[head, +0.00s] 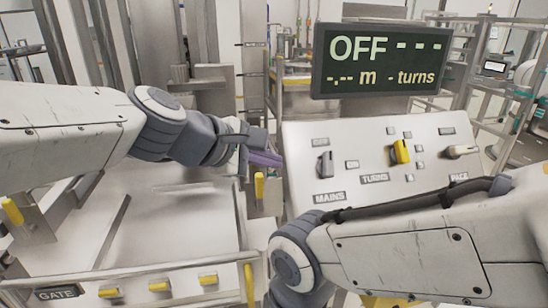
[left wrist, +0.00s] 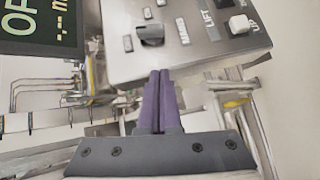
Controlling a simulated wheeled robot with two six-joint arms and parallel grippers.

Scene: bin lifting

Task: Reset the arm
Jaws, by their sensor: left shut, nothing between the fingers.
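My left arm comes in from the left in the head view. Its gripper (head: 266,158) has purple fingers pressed together, just left of the sloped control panel (head: 350,138). In the left wrist view the purple fingers (left wrist: 159,100) are shut with nothing between them, below the panel's edge (left wrist: 195,62). My right arm (head: 410,250) crosses the lower right of the head view, bent in front of the panel. Its gripper is not in view.
The panel carries a grey MAINS knob (head: 325,165), a yellow TURNS knob (head: 400,151) and a pale PACE knob (head: 461,151). A dark display (head: 375,60) above reads OFF. A pale machine with a GATE label (head: 57,293) and yellow-marked rails fills the lower left.

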